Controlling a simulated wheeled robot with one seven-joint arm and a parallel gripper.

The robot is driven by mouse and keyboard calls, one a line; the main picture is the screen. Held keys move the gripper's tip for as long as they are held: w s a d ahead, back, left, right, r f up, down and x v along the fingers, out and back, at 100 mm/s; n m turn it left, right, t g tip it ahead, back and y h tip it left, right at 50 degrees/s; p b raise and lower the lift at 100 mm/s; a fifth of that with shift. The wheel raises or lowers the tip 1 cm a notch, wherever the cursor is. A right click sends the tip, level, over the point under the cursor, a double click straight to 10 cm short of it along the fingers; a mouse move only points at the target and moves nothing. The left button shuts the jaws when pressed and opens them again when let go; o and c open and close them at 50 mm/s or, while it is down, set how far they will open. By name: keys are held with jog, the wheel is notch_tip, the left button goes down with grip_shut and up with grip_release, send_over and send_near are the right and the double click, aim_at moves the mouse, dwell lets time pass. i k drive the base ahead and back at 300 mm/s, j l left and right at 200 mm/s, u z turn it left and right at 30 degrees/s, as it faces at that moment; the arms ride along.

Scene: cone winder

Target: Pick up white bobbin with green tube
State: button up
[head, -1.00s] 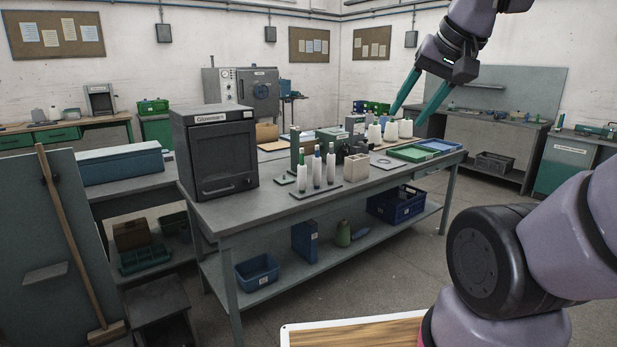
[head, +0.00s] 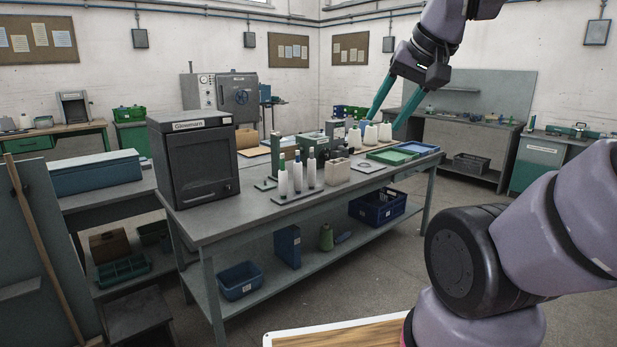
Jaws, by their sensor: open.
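Three white bobbins (head: 297,178) stand upright in a row on a dark flat stand on the workbench, left of its middle. Narrow dark tube tips stick out of their tops. My gripper (head: 385,122) has two long teal fingers, spread wide and pointing down. It is empty and shows to the right of the bobbins, apart from them. Its tips overlap several white cones (head: 370,135) in the picture; whether they touch cannot be told.
The workbench (head: 222,222) also holds a dark oven-like box (head: 196,165) at left, a beige block (head: 337,172), and green (head: 392,157) and blue (head: 418,148) trays at right. Bins (head: 240,280) sit on its lower shelf.

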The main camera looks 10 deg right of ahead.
aim_at(283, 174)
jog(key=i+l+u, duration=0.3)
jog(key=i, duration=0.3)
jog(key=i+l+u, duration=0.3)
jog(key=i, duration=0.35)
jog(key=i+l+u, duration=0.3)
jog(key=i+l, duration=0.2)
